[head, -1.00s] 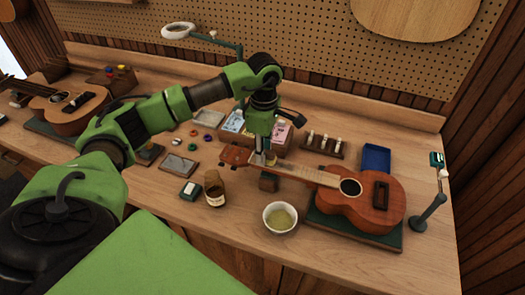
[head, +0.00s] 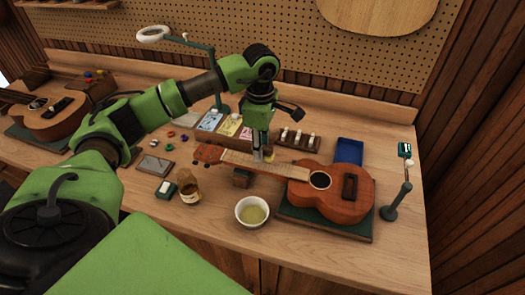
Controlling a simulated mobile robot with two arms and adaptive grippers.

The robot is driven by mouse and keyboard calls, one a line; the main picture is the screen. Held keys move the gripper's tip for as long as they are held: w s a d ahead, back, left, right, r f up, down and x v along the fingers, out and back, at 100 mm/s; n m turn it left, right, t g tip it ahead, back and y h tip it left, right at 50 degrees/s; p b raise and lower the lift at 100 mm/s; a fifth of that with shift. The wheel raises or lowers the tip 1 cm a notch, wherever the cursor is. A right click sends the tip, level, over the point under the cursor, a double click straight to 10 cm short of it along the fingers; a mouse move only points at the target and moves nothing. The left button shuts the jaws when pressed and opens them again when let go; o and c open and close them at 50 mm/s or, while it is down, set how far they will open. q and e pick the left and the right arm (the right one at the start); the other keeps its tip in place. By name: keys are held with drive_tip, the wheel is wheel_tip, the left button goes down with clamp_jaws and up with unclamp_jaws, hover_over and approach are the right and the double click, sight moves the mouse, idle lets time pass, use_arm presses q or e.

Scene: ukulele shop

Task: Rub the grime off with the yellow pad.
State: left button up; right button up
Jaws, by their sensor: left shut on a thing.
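A brown ukulele (head: 335,195) lies on its back with its body on a dark green mat (head: 325,226), strings up. Its neck (head: 238,160) points left, and a small wooden block (head: 242,177) stands under it. My left gripper (head: 258,156) points down over the fingerboard, about midway along the neck. It is shut on the yellow pad, which is mostly hidden by the fingers at the strings. I cannot make out grime at this size. My right gripper is not in view.
A bowl of yellowish liquid (head: 252,211) and a brown jar (head: 189,187) stand in front of the neck. A blue tray (head: 349,151) and a rack of small bottles (head: 296,139) are behind. A small stand (head: 397,190) is at right. Another ukulele (head: 55,117) lies at left.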

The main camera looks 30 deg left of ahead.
use_arm(q)
drive_tip(key=shift+s+a+r+p, duration=0.1)
drive_tip(key=shift+a+r+p, duration=0.1)
drive_tip(key=shift+r, duration=0.3)
drive_tip(key=shift+a+r+p, duration=0.1)
drive_tip(key=shift+r+p, duration=0.1)
drive_tip(key=shift+r, duration=0.25)
drive_tip(key=shift+d+r+p, duration=0.15)
drive_tip(key=shift+r+p, duration=0.25)
drive_tip(key=shift+r, duration=0.4)
drive_tip(key=shift+d+r+p, duration=0.1)
drive_tip(key=shift+r+p, duration=0.3)
drive_tip(key=shift+r, duration=0.5)
